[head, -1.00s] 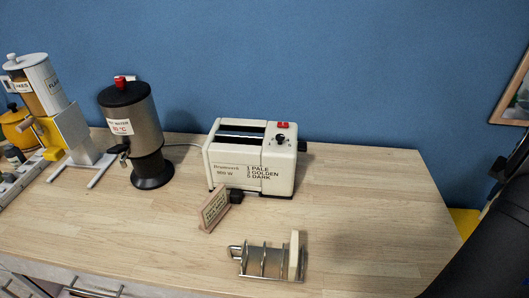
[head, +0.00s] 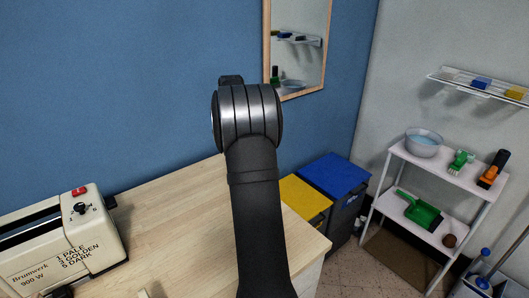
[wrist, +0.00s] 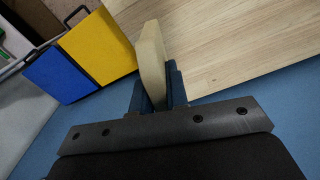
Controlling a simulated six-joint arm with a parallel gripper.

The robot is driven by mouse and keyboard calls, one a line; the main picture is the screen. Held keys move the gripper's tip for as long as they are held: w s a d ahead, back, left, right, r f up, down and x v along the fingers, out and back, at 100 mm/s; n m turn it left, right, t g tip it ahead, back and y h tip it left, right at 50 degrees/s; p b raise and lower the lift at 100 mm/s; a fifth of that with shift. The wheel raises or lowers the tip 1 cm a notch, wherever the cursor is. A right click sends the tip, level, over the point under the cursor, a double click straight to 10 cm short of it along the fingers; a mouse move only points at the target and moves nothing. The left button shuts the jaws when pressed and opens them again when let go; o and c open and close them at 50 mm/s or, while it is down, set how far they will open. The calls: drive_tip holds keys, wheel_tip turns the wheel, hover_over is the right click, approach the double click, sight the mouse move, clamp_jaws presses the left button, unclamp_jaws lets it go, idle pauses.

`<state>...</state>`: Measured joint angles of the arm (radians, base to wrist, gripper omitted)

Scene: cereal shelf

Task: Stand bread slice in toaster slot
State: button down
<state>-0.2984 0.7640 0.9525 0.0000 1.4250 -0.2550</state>
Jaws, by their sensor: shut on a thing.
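In the wrist view a pale, thin bread slice (wrist: 151,60) stands out beyond the blue fingers of my gripper (wrist: 156,92), which is shut on its lower part. The cream toaster (head: 75,245) is at the lower left of the head view, partly cut off by the frame. A dark slot runs along its top, and a red button and a black dial are at its right end. My arm rises in the middle of the head view, to the right of the toaster. My fingers and the slice cannot be made out there.

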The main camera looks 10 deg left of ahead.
sight(46, 245)
drive_tip(key=s+a+r+n, duration=0.3)
drive_tip(key=s+a, duration=0.3)
drive_tip(key=a, duration=0.3)
drive_tip(key=s+a+r+n, duration=0.35)
drive_tip(key=s+a, duration=0.25)
drive_tip(key=a, duration=0.2)
drive_tip(key=s+a+r+n, duration=0.3)
drive_tip(key=s+a+n, duration=0.15)
drive_tip(key=a, duration=0.45)
drive_tip(key=s+a+r+n, duration=0.3)
drive_tip(key=s+a, duration=0.1)
drive_tip(key=s, duration=0.6)
drive_tip(key=s+a+r+n, duration=0.3)
drive_tip(key=s+a, duration=0.1)
drive_tip(key=s, duration=0.5)
drive_tip(key=s+a+r+n, duration=0.3)
drive_tip(key=s+a+n, duration=0.1)
drive_tip(key=s, duration=0.6)
drive_tip(key=shift+w+a+f, duration=0.1)
drive_tip(key=shift+f, duration=3)
drive_tip(key=shift+w+a+f, duration=0.1)
drive_tip(key=shift+f, duration=2.95)
drive_tip(key=c, duration=1.3)
unclamp_jaws()
drive_tip(key=shift+c, duration=0.2)
